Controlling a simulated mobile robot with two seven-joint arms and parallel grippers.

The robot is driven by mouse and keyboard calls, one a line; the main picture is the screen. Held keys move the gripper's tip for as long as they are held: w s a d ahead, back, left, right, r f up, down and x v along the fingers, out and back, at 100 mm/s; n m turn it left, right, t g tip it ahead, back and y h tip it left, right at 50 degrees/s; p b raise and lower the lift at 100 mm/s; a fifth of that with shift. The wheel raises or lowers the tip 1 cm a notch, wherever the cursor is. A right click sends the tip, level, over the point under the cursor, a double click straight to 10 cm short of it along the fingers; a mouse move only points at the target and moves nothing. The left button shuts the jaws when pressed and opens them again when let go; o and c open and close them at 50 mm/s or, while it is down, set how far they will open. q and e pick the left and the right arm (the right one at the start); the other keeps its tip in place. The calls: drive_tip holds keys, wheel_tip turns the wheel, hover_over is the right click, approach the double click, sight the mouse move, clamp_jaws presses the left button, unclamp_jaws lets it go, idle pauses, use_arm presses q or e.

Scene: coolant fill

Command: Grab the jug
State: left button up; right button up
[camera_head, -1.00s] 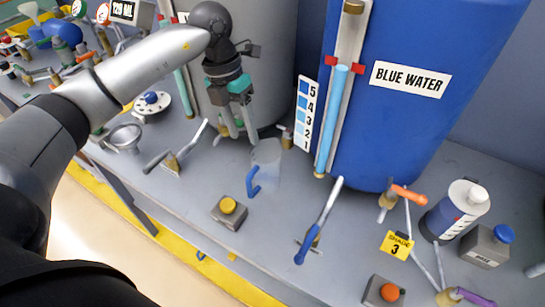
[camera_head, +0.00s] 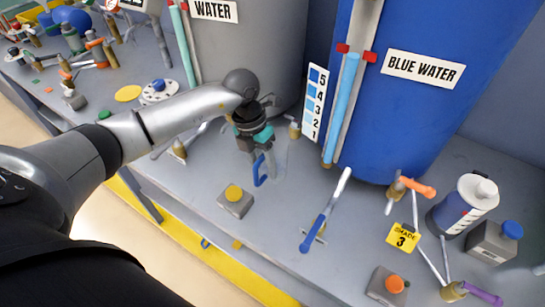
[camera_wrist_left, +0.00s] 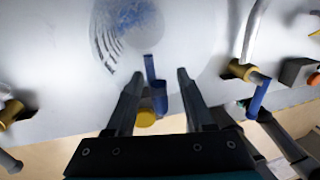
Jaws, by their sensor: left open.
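The jug (camera_head: 278,156) is a clear, faint vessel with a blue handle (camera_head: 259,179), standing upright on the grey bench below the tanks. My left gripper (camera_head: 262,160) is directly above and in front of it, hiding part of its body. In the left wrist view, the jug's handle (camera_wrist_left: 151,68) lies between the two dark fingers of the gripper (camera_wrist_left: 155,73), which are spread apart. The jug's clear body shows beyond the fingertips. I cannot tell whether a finger touches the handle. My right gripper is not in view.
A grey block with a yellow button (camera_head: 235,195) sits just in front of the jug. A blue-handled lever (camera_head: 322,219) stands to its right. The blue water tank (camera_head: 400,110) and the grey water tank (camera_head: 245,50) rise behind. Open bench lies between the lever and button block.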

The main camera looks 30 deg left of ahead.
use_arm(q)
drive_tip(key=shift+d+f, duration=0.1)
drive_tip(key=shift+f, duration=0.4)
clamp_jaws()
drive_tip(key=shift+r, duration=0.1)
